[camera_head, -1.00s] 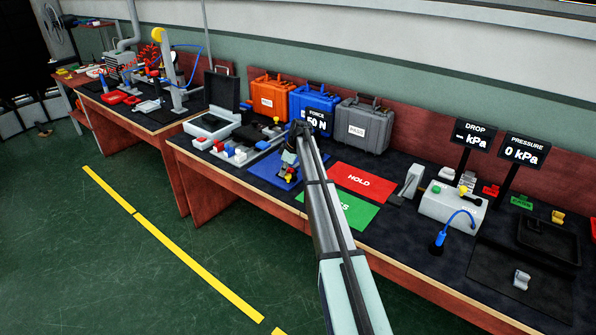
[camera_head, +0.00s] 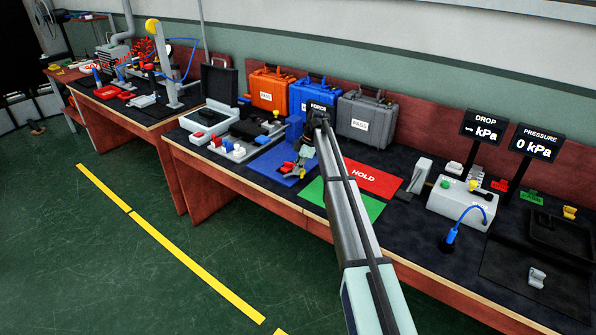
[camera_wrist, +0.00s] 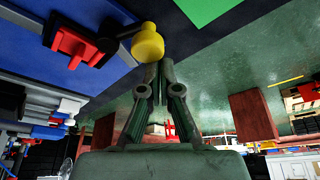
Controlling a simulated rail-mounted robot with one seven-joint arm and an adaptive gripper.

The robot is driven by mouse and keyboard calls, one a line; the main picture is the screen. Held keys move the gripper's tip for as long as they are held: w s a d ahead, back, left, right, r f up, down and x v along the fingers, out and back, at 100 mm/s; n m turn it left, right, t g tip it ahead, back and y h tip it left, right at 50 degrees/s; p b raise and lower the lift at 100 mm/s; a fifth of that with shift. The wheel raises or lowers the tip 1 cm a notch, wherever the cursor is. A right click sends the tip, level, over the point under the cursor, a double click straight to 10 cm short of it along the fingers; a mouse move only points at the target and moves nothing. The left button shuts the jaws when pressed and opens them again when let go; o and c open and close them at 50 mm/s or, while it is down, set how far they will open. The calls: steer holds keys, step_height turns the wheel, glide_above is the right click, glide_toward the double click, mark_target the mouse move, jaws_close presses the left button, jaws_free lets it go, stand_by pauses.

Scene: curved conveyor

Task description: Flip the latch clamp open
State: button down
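The latch clamp (camera_head: 287,168) is a small red and black device on the blue mat (camera_head: 268,163), partly hidden by my gripper in the head view. In the wrist view, its red part (camera_wrist: 76,42) is at the upper left, and a black lever runs from it to a round yellow knob (camera_wrist: 147,42). My gripper (camera_wrist: 158,68) is right at the knob, its two fingertips drawn together. The knob shows just beyond the tips; I cannot tell whether they touch it. In the head view my gripper (camera_head: 302,162) is low over the mat.
A green mat (camera_head: 343,203) and a red HOLD mat (camera_head: 364,175) lie to the right. Orange (camera_head: 267,90), blue (camera_head: 299,98) and grey (camera_head: 362,128) cases stand behind. The bench's front edge (camera_head: 240,177) is close.

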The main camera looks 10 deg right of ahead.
mark_target(303, 171)
steer(key=shift+w+d+b, duration=0.2)
steer(key=shift+d+b, duration=0.1)
steer(key=shift+d, duration=0.75)
steer(key=shift+w+d, duration=0.1)
steer(key=shift+d, duration=0.05)
steer(key=shift+w+d, duration=0.15)
steer(key=shift+d, duration=0.1)
steer(key=shift+s+a+r, duration=0.15)
steer(key=shift+s+a, duration=0.1)
steer(key=shift+s, duration=0.25)
step_height(303, 171, up, 10)
steer(key=b, duration=0.1)
steer(key=shift+a, duration=0.25)
steer(key=shift+w+a, duration=0.1)
steer(key=shift+a, duration=0.05)
